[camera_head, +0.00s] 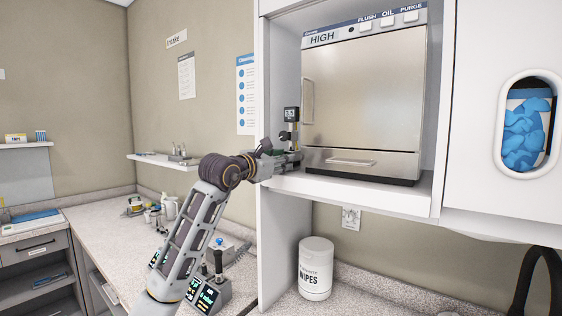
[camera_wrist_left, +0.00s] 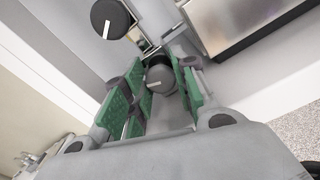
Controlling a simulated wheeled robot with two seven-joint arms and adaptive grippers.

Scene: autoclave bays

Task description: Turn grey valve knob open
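A grey round knob (camera_wrist_left: 158,79) with a white pointer line shows in the left wrist view, between the green-padded fingers of my left gripper (camera_wrist_left: 160,95). The fingers are spread, with a gap between them; I cannot tell whether either touches the knob. A second, darker knob (camera_wrist_left: 108,18) with a white line sits above it to the left. In the head view my left gripper (camera_head: 284,160) reaches the left side of the autoclave bay, below a small gauge (camera_head: 291,114), and hides the grey knob. My right gripper is not in view.
The metal autoclave (camera_head: 365,95) stands in the white bay right of the gripper. A wall shelf (camera_head: 160,160) is to the left. A wipes tub (camera_head: 315,268) stands on the counter below. A glove dispenser (camera_head: 528,130) is at the right.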

